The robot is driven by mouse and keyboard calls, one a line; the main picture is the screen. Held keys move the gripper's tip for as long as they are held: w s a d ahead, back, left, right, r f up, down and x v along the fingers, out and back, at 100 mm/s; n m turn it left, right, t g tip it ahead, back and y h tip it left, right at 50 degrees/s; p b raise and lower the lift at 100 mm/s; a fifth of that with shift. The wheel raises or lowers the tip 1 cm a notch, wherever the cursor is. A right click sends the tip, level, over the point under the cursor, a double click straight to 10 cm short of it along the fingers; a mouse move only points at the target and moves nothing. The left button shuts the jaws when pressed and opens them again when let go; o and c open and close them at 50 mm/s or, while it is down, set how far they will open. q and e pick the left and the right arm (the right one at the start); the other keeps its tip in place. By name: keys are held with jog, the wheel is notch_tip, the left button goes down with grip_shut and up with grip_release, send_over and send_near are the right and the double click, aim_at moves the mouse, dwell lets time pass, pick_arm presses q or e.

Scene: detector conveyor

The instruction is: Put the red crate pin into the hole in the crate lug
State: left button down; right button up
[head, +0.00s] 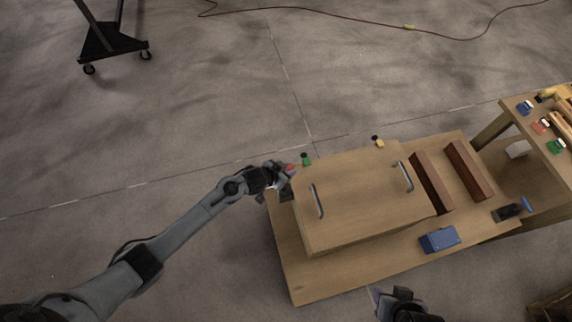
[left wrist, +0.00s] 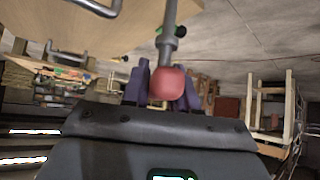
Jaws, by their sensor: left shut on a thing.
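My left gripper (head: 281,176) is at the left end of the wooden crate (head: 362,197), shut on the red crate pin (head: 290,167). In the left wrist view the pin's round red knob (left wrist: 169,84) sits between the purple fingers of my left gripper (left wrist: 166,78), and its grey shaft points away from the knob. The crate's lug and its hole are not clearly seen, so I cannot tell whether the pin is in the hole. My right gripper (head: 402,303) shows only partly at the bottom edge of the head view, and its fingers are unclear.
The crate has two metal handles and stands on a wooden table (head: 300,287). A green-topped pin (head: 306,159) and a yellow one (head: 379,142) are along its back edge. Two brown bars (head: 468,170), a blue box (head: 439,239) and a dark tool (head: 510,211) lie to the right.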

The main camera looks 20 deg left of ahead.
dwell(0.3)
pick_arm(q)
jog(key=shift+s+f, duration=0.15)
jog(key=shift+f+b, duration=1.35)
jog(key=shift+f, duration=0.9)
jog(key=shift+f+b, duration=0.45)
jog(key=shift+f, duration=0.2)
jog(key=shift+f+b, duration=0.45)
jog(key=shift+f, duration=0.2)
jog(key=shift+f+b, duration=0.7)
jog(key=shift+f, duration=0.3)
jog(key=c, duration=0.8)
grip_release()
